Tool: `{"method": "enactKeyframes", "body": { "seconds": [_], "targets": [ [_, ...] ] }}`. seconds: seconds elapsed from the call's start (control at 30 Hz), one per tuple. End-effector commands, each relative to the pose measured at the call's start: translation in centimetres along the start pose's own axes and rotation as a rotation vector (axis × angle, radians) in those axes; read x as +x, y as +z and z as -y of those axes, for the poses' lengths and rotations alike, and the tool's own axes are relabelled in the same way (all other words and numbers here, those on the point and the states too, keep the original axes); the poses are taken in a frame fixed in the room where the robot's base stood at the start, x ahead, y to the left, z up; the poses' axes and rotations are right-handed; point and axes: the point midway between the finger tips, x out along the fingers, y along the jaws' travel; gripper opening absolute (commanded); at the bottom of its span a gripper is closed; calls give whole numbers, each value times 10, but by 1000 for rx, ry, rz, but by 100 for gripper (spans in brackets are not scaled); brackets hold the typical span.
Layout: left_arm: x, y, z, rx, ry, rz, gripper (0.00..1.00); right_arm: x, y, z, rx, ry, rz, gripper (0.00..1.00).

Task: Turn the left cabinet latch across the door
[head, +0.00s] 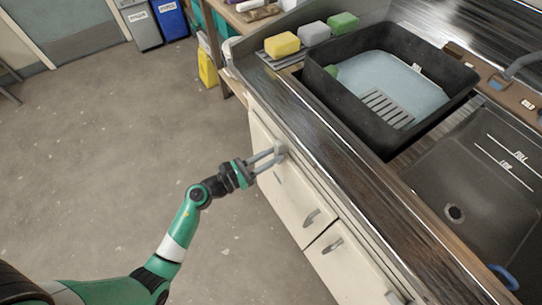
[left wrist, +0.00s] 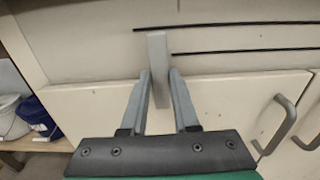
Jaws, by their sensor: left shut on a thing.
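The left cabinet latch (left wrist: 157,48) is a short grey bar on the cream cabinet front. In the left wrist view it stands roughly upright, its lower part between my fingers and over the seam at the top of the cabinet door (left wrist: 90,105). In the head view the latch (head: 281,149) shows small at my fingertips. My left gripper (head: 270,158) is shut on it; its two grey fingers (left wrist: 160,75) flank the bar. The door (head: 287,195) looks closed and has a curved handle (head: 312,217). My right gripper is not in view.
A second door handle (head: 333,245) is close by. Above the cabinet are a metal counter edge (head: 330,150), a black basin (head: 345,105) and a sink (head: 455,210). A yellow container (head: 207,68) stands on the floor by the bench. Open floor (head: 110,140) lies left.

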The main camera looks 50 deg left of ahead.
Motion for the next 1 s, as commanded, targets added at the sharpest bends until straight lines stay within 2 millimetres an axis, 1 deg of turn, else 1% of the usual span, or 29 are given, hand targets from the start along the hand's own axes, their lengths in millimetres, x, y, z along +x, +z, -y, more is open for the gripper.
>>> {"method": "enactKeyframes", "body": {
  "seconds": [0.2, 0.57, 0.6, 0.73, 0.77, 1.0],
  "targets": [
    [0, 0, 0, 34, 0, 0, 0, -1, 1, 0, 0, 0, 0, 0],
    [0, 0, 0, 37, 0, 0, 0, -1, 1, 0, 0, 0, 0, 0],
    [0, 0, 0, 37, 0, 0, 34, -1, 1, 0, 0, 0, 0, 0],
    [0, 0, 0, 36, 0, 0, 57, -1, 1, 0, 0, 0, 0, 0],
    [0, 0, 0, 35, 0, 0, 59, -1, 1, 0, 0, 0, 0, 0],
    [0, 0, 0, 34, 0, 0, 59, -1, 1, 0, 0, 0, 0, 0]
  ]
}}
